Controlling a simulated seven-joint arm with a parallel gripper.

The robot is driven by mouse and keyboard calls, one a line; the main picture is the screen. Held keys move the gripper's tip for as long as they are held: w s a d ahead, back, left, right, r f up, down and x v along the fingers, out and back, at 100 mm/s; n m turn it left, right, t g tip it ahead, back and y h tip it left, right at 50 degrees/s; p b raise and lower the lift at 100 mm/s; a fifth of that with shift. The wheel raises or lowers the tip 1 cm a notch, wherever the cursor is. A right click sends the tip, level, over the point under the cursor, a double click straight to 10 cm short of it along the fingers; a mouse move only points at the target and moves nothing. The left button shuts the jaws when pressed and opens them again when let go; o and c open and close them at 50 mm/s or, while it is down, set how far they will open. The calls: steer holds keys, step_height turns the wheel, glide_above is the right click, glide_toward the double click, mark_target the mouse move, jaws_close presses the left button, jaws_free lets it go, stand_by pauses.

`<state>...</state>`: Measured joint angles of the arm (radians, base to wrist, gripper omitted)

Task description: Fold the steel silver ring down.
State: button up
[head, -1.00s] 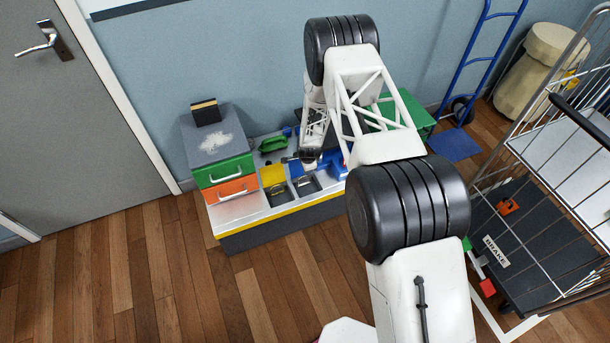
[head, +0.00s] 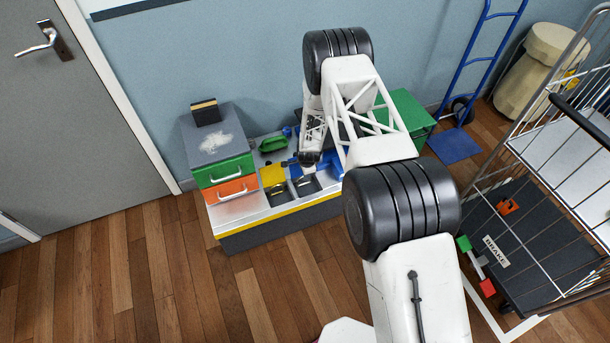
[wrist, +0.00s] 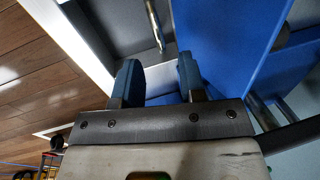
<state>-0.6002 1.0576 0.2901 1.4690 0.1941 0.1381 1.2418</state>
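My gripper (wrist: 160,78) has two blue fingers that stand apart with nothing visible between them. In the head view it is small, beside my dark wrist above the bench, and its fingers are hard to make out. A thin silver metal bar (wrist: 155,27) shows in a dark, pale-edged recess beyond the fingers in the wrist view. I cannot tell whether it is part of the steel silver ring. The head view shows small metal pieces in two dark recesses (head: 304,185) at the bench front, too small to read as up or down.
The bench (head: 232,214) has a yellow front strip. A yellow plate (head: 272,175) and a green-and-orange drawer unit (head: 226,176) are on it. A large blue panel (wrist: 225,35) is close to my fingers. A wire cart (head: 540,240) stands right; the floor in front is clear.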

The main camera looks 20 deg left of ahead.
steer(key=shift+w+a+f, duration=0.15)
steer(key=shift+f, duration=0.9)
steer(key=shift+w+a+f, duration=0.1)
steer(key=shift+w+f, duration=0.05)
steer(key=shift+f, duration=0.85)
jaws_close()
